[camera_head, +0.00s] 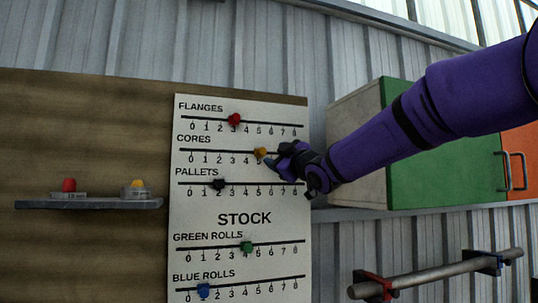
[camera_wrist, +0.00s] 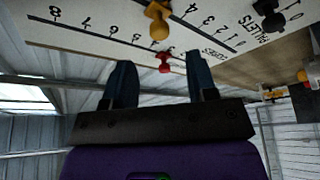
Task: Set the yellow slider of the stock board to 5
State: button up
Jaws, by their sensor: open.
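The stock board (camera_head: 240,205) is a white upright panel with several numbered slider rows. The yellow slider (camera_head: 260,153) sits on the CORES row at about the 5 mark; its exact setting is hard to read. In the wrist view the yellow slider (camera_wrist: 158,22) shows at the top, above and beyond the fingertips. My gripper (camera_head: 272,162) is just right of and slightly below the yellow slider in the head view. Its fingers (camera_wrist: 160,60) are apart with nothing held between them. I cannot tell whether a finger touches the slider. My gripper hides the higher CORES numbers.
The red slider (camera_head: 234,119) is on the row above, at about 3. The black slider (camera_head: 218,184) is below, at about 2. Green (camera_head: 246,247) and blue (camera_head: 203,291) sliders sit lower. A shelf (camera_head: 90,204) is at left, a green cabinet (camera_head: 440,160) at right.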

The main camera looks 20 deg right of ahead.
jog(key=shift+v, duration=1.3)
jog(key=s+d+f+m+g+h, duration=0.2)
jog(key=s+f+m+g, duration=0.4)
jog(key=s+f, duration=0.8)
jog(key=s+d+f+m+g+h, duration=0.2)
jog(key=s+f+m+g, duration=0.4)
jog(key=s+f, duration=0.9)
jog(key=s+g+h, duration=0.1)
jog(key=s+g, duration=0.2)
jog(key=s, duration=0.2)
jog(key=shift+m+h, duration=0.4)
jog(key=shift+w, duration=0.1)
jog(key=shift+c, duration=0.9)
jog(key=shift+d, duration=0.15)
